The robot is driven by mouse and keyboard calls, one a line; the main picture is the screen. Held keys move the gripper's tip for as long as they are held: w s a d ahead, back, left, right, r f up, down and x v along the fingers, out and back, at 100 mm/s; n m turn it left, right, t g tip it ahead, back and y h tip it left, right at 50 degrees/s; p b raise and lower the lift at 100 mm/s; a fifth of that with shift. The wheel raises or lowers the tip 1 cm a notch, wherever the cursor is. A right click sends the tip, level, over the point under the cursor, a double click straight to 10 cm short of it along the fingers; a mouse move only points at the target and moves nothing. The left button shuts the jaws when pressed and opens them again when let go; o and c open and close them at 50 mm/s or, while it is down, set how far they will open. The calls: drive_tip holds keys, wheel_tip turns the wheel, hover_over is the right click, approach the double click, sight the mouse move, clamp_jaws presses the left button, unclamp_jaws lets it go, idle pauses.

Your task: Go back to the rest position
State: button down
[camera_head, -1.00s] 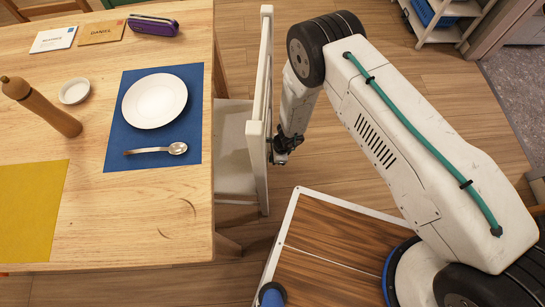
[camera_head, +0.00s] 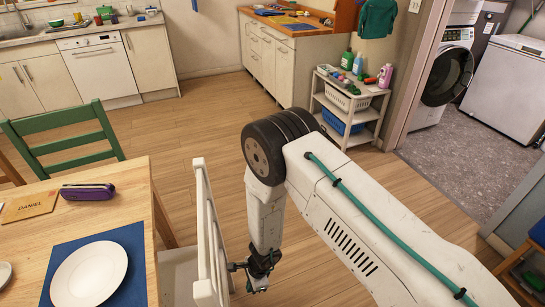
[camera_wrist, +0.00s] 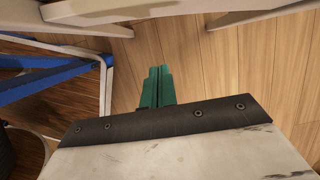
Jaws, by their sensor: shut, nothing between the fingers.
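My gripper (camera_head: 255,277) hangs at the end of my folded arm, low beside the back of the white chair (camera_head: 210,235). In the wrist view its green fingers (camera_wrist: 157,88) are together with nothing between them. They point down over bare wooden floor. In that view, pale bars that look like the chair (camera_wrist: 110,15) cross the top of the picture, apart from the fingers.
The wooden table (camera_head: 170,283) with a white plate (camera_head: 88,274) and purple case (camera_head: 88,191) is at left, a green chair (camera_head: 65,135) behind it. A white shelf cart (camera_head: 350,105) and washer (camera_head: 447,75) stand at back right. Floor between is clear.

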drive_tip(key=s+r+n+g+y, duration=0.1)
drive_tip(key=s+r+n+g, duration=0.2)
drive_tip(key=s+r+n, duration=0.35)
drive_tip(key=w+d+r+n+g, duration=0.1)
drive_tip(key=d+r+n, duration=0.3)
drive_tip(key=r, duration=1.1)
drive_tip(key=w+d+r+n+g, duration=0.15)
drive_tip(key=d+r, duration=0.45)
drive_tip(key=r, duration=0.9)
drive_tip(key=s+d+r+t+h, duration=0.2)
drive_tip(key=s+d+r+t, duration=0.2)
drive_tip(key=d+r, duration=0.8)
drive_tip(key=s+d+r+n+t+h, duration=0.1)
drive_tip(key=s+d+r+t, duration=0.3)
drive_tip(key=d+r, duration=0.9)
drive_tip(key=s+d+h, duration=0.1)
drive_tip(key=s+d, duration=0.1)
drive_tip(key=s, duration=0.1)
drive_tip(key=shift+s+d, duration=0.15)
drive_tip(key=shift+s, duration=0.15)
